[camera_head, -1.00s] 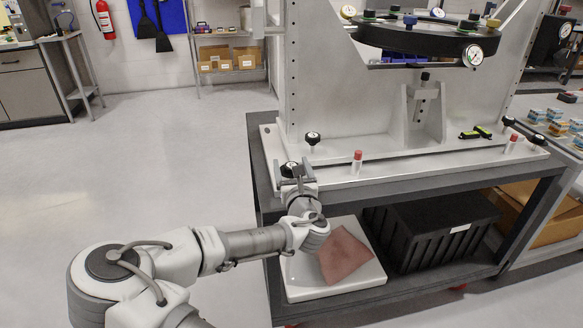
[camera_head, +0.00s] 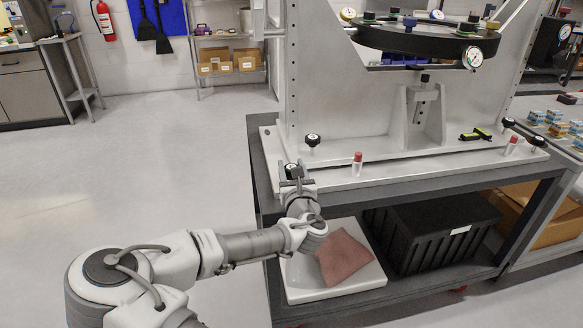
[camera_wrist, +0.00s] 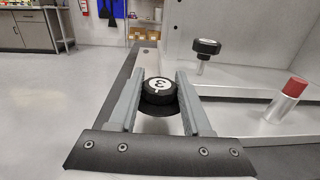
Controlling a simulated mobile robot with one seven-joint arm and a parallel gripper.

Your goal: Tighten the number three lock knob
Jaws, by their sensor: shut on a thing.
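The number three lock knob (camera_wrist: 158,91) is a round black knob with a white cap marked 3, sitting at the left front of the fixture's pale base plate. My gripper (camera_wrist: 160,82) is shut on it, with one grey finger on each side of the knob. In the head view, my gripper (camera_head: 293,178) is at the plate's left end, and the knob (camera_head: 292,171) shows between the fingers. The knob's lower part and stem are hidden.
Another black knob (camera_head: 312,140) stands behind on a thin post, and a red-capped pin (camera_head: 357,163) is to the right. The upright fixture panel (camera_head: 340,80) rises behind. A black bin (camera_head: 435,232) and a red cloth (camera_head: 343,258) are on the lower shelf. Floor is open at left.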

